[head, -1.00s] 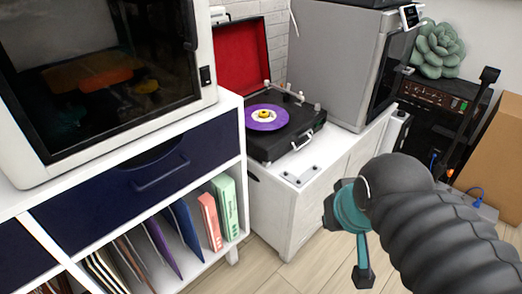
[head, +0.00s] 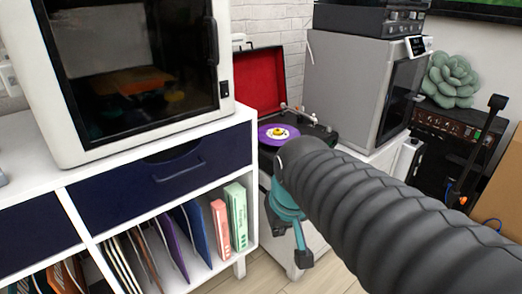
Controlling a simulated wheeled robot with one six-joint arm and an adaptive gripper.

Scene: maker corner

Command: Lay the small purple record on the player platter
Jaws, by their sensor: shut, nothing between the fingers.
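The small purple record (head: 266,139), with a pale label and a yellow middle, lies flat on the platter of the record player (head: 322,134). The player is a black case with its red-lined lid open, and the platter is hidden under the record. My gripper (head: 300,258) is at the end of my arm, below and in front of the player, apart from the record. It is shut and empty. My arm covers the player's front right part.
A white shelf unit (head: 247,215) with navy drawers and upright sleeves stands at the left, bearing a white-framed machine (head: 229,110). A grey machine (head: 340,75) stands right of the player. Some light wood floor (head: 262,272) is clear below.

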